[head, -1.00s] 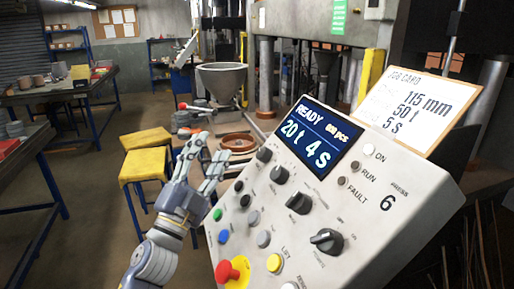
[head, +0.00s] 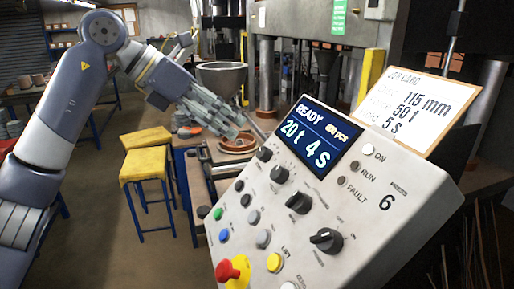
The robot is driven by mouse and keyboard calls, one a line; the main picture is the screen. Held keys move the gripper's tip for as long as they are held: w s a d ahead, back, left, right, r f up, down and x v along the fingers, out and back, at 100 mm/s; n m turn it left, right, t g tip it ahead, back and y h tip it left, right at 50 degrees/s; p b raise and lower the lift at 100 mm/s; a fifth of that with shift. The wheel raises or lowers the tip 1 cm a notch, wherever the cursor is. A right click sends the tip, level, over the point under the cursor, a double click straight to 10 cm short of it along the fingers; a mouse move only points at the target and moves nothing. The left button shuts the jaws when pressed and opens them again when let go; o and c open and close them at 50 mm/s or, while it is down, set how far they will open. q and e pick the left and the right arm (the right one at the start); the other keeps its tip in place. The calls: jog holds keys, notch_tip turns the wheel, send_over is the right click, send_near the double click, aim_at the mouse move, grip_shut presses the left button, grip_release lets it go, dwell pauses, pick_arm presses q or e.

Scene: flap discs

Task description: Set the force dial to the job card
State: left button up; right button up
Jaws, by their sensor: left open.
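The press control panel (head: 345,205) fills the lower right, with a light grey sloped face. Its display (head: 316,142) reads READY, 20 t and 4 s. The job card (head: 420,110) stands behind the panel and shows 115 mm, 50 t and 5 s. Several black knobs are on the face: an upper one (head: 264,154), one below it (head: 280,174), a larger middle one (head: 299,203) and a lower right one (head: 326,240). Their small labels are too small to read, so I cannot tell which is the force dial. My left gripper (head: 238,128) is open and empty, above and left of the upper knob, apart from the panel.
A red mushroom button (head: 228,270) on a yellow base and several coloured buttons sit at the panel's lower left. A brown round dish (head: 237,143) lies behind the panel. Yellow-topped stools (head: 145,164) stand at left. A grey hopper (head: 222,77) stands behind.

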aim_at(261, 151)
pick_arm(q)
jog(key=p+x, duration=0.2)
jog(key=x, duration=0.7)
jog(key=shift+p, duration=0.35)
jog(key=shift+x, duration=0.8)
jog(key=shift+a+f, duration=0.1)
jog(key=shift+a, duration=0.05)
jog(key=shift+c, duration=0.4)
jog(key=c, duration=1)
